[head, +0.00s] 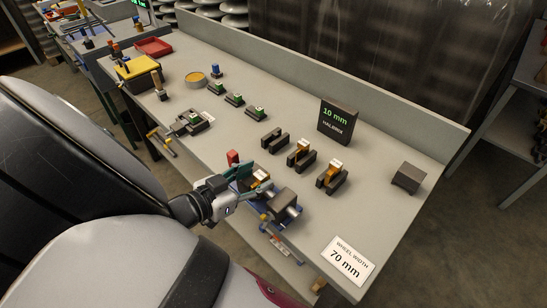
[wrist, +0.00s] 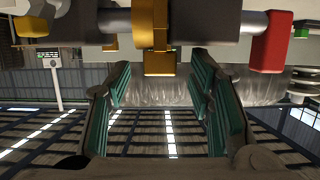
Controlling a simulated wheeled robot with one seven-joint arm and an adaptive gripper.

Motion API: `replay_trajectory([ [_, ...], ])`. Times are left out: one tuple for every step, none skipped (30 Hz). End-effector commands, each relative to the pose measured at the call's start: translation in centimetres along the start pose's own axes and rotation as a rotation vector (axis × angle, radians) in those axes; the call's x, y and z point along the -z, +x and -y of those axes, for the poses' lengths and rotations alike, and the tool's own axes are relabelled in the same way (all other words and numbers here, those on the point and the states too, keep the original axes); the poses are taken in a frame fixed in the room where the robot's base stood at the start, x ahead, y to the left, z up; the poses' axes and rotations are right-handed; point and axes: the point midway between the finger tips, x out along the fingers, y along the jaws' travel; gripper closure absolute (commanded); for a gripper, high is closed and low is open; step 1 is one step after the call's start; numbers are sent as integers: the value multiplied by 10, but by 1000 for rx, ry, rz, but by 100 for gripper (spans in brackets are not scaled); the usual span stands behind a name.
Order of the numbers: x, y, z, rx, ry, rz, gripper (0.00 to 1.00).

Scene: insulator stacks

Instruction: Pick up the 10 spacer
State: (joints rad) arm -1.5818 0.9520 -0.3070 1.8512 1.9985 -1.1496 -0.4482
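My gripper (head: 258,190) is at the front edge of the bench, beside a blue-based fixture with dark grey blocks (head: 284,203). In the wrist view my gripper (wrist: 160,85) is open, with teal finger pads apart on both sides. A gold spacer (wrist: 157,40) sits on a grey shaft just beyond and between the fingertips, with visible gaps to both. In the head view a gold piece with a white label (head: 261,177) shows at the fixture, partly hidden by the gripper. Two more gold spacers (head: 301,148) (head: 334,169) stand in dark racks behind it. Their label figures are too small to read.
A dark sign (head: 338,121) reads "10 mm HALBRIX". A white card (head: 347,262) reads "WHEEL WIDTH 70 mm". A red block (head: 232,157) stands close to the gripper; an empty-looking dark rack (head: 274,139) is behind. The bench's right part is mostly clear, with one dark block (head: 408,178).

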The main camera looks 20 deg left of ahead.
Motion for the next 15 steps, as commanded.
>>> replay_trajectory([
  [0, 0, 0, 0, 0, 0, 63],
  [0, 0, 0, 0, 0, 0, 70],
  [0, 0, 0, 0, 0, 0, 79],
  [0, 0, 0, 0, 0, 0, 86],
  [0, 0, 0, 0, 0, 0, 92],
  [0, 0, 0, 0, 0, 0, 100],
  [0, 0, 0, 0, 0, 0, 100],
  [0, 0, 0, 0, 0, 0, 100],
  [0, 0, 0, 0, 0, -1, 100],
  [0, 0, 0, 0, 0, -1, 100],
  [0, 0, 0, 0, 0, 0, 100],
  [0, 0, 0, -1, 0, 0, 100],
  [0, 0, 0, 0, 0, 0, 100],
  [0, 0, 0, -1, 0, 0, 100],
  [0, 0, 0, -1, 0, 0, 100],
])
